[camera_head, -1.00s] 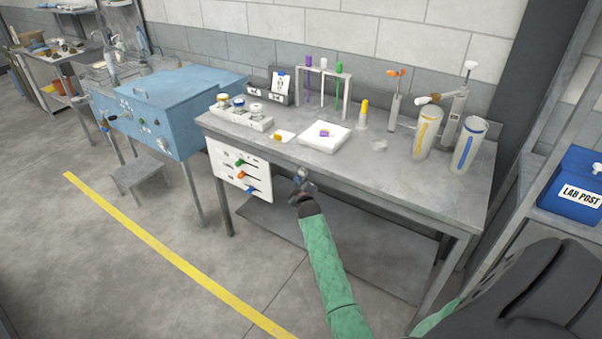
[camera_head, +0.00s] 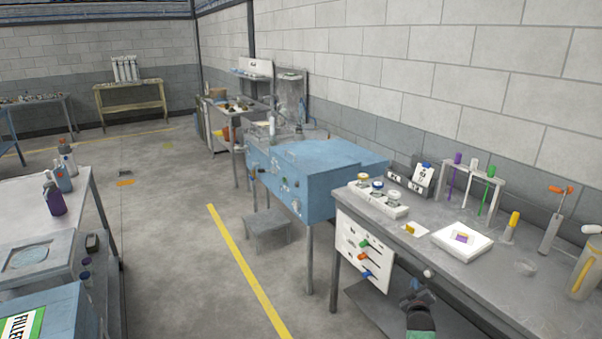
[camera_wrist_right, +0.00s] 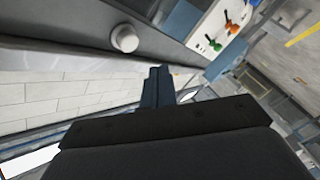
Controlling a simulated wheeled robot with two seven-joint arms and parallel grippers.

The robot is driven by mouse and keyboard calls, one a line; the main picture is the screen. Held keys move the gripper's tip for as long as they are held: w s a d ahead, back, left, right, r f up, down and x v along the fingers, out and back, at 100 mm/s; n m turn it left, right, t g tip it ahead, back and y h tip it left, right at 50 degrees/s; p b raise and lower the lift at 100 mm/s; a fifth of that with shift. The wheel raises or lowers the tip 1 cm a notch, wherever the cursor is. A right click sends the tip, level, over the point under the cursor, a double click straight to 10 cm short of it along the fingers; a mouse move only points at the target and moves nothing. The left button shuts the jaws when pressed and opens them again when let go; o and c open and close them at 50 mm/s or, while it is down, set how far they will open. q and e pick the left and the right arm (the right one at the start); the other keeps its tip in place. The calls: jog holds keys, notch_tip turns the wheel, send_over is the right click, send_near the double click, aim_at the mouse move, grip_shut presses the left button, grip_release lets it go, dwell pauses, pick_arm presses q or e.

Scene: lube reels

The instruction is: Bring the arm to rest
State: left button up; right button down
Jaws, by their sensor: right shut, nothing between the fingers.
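My right gripper (camera_head: 416,293) shows at the bottom of the head view, in front of the front edge of the grey workbench (camera_head: 400,228). It is shut and empty. In the right wrist view its closed fingers (camera_wrist_right: 157,86) stand together in the middle, with nothing between them. The green sleeve of my right arm is cut off by the bottom of the head view. The white panel with coloured handles (camera_head: 362,250) on the bench front is left of the gripper, and it also shows at the top right of the wrist view (camera_wrist_right: 226,28). My left gripper is not seen.
A white tray (camera_head: 484,248) and a tube rack (camera_head: 490,179) stand on the workbench. A blue cabinet (camera_head: 318,170) stands left of it, with a low stool (camera_head: 267,225) in front. Another bench (camera_head: 20,200) is at the far left. The floor between is clear.

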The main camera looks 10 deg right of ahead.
jog(key=s+a+f+m+g+y, duration=0.1)
jog(key=a+f+m+g+y, duration=0.2)
jog(key=a+f+m+g, duration=0.65)
jog(key=s+a+f+n+y, duration=0.1)
jog(key=s+a+f+n, duration=0.1)
jog(key=s+a+f, duration=0.65)
jog(key=s+a+f+n+y, duration=0.25)
jog(key=s+f, duration=0.25)
jog(key=f, duration=0.6)
jog(key=s+a+f+n+g+b, duration=0.1)
jog(key=s+a+f, duration=0.3)
jog(key=s+f, duration=0.45)
jog(key=s+a+f+g+b, duration=0.1)
jog(key=s+a+f, duration=0.35)
jog(key=s, duration=0.65)
jog(key=s+a+f+g, duration=0.1)
jog(key=s+f, duration=0.3)
jog(key=s, duration=0.7)
jog(key=s+a+f+n+g, duration=0.1)
jog(key=s+f, duration=0.3)
jog(key=s, duration=0.6)
jog(key=shift+s+g, duration=0.35)
jog(key=shift+w, duration=0.15)
